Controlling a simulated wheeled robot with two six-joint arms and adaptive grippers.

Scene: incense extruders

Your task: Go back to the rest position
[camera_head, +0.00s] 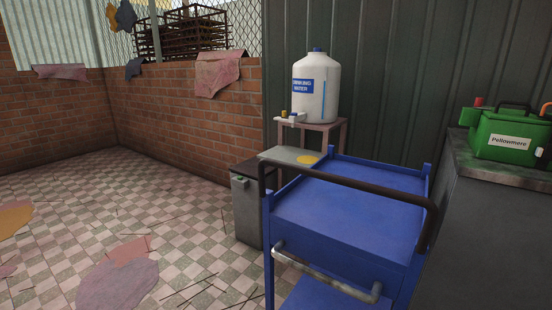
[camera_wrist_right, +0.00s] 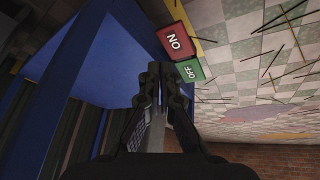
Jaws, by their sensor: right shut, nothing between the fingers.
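My right gripper (camera_wrist_right: 165,75) shows in the right wrist view, its two dark fingers together and nothing held between them. Beyond its fingertips are a red plate (camera_wrist_right: 174,41) and a green plate (camera_wrist_right: 190,70) with white lettering, both turned in this view. I cannot tell whether the fingers touch them. Blue cart-like surfaces (camera_wrist_right: 97,62) fill the left of that view. Neither gripper shows in the head view, and my left gripper is in no frame.
A blue cart (camera_head: 350,210) with a dark handle (camera_head: 355,185) stands close in front. A grey box (camera_head: 246,212) and a stand with a white water tank (camera_head: 315,88) are behind it. A counter (camera_head: 490,165) bears a green case (camera_head: 510,137). Tiled floor with scattered sticks (camera_head: 190,290) lies left.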

